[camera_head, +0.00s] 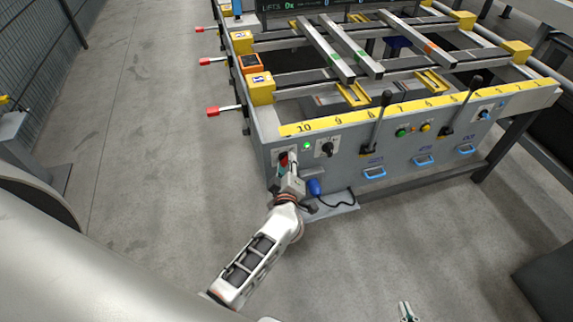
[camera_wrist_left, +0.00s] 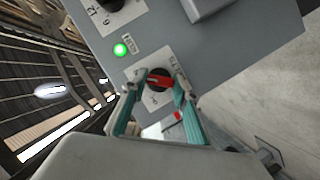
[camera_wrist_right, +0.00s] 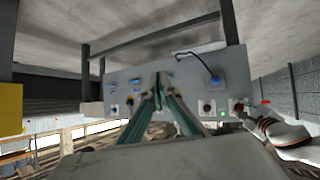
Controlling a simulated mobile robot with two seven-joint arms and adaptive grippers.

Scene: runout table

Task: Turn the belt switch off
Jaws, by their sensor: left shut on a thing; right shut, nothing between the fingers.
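The belt switch (camera_wrist_left: 160,81) is a red-handled rotary knob on a white plate on the grey panel, in the left wrist view. In the head view it shows as a bit of red (camera_head: 283,158) at the panel's left end, partly hidden by my gripper. My left gripper (camera_wrist_left: 157,84) has its teal fingers on both sides of the red handle and is shut on it. A green lamp (camera_wrist_left: 120,50) beside the switch is lit. My right gripper (camera_head: 406,313) is low in the head view, away from the panel; in the right wrist view its fingertips (camera_wrist_right: 158,92) meet, with nothing between.
A black knob (camera_head: 327,148) sits right of the switch. Two black levers (camera_head: 379,122) (camera_head: 462,103) stick up from the panel front. Blue handles (camera_head: 374,173) line its lower part. A blue plug (camera_head: 314,187) with a black cable is below the switch. The floor (camera_head: 150,130) at left is clear.

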